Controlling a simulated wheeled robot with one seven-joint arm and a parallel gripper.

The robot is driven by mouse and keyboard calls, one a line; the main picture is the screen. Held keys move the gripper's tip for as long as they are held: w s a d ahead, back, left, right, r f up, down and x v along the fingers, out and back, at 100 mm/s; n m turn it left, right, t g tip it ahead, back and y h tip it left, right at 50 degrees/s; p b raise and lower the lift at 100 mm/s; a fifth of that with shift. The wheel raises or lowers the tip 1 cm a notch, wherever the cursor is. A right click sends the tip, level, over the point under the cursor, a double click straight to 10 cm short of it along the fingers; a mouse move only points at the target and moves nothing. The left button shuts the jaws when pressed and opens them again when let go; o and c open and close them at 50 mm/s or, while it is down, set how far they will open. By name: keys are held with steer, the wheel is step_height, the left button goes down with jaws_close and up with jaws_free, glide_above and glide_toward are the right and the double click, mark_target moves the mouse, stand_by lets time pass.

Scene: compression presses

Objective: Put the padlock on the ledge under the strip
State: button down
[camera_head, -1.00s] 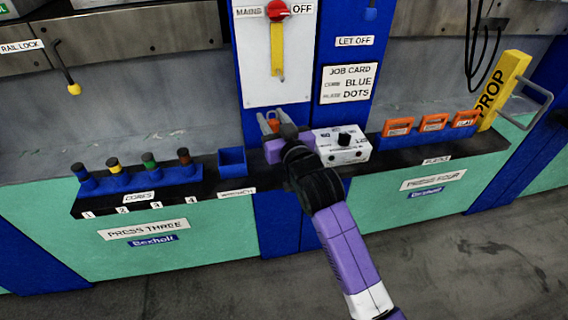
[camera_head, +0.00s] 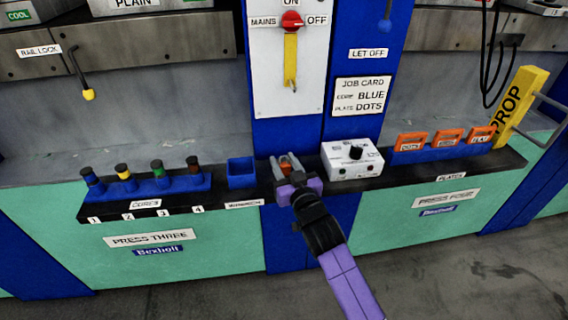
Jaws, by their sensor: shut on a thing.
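The padlock (camera_head: 286,168) is a small orange-red block between the fingers of my gripper (camera_head: 286,164), which is shut on it. My purple gripper and dark wrist hide part of it. The yellow strip (camera_head: 290,62) hangs below the red mains switch on a white board. The black ledge (camera_head: 262,187) runs along the front below the strip. My gripper and the padlock are low over the ledge, below the strip. I cannot tell whether the padlock touches the ledge.
A white box with a black knob (camera_head: 350,171) stands close to the right of my gripper. An open blue bin (camera_head: 241,173) stands to the left, then a blue rack of several cores (camera_head: 150,187). Orange plates (camera_head: 447,138) and a yellow prop (camera_head: 517,100) are farther right.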

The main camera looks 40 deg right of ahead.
steer(key=shift+f, duration=0.15)
steer(key=c, duration=0.9)
jaws_free()
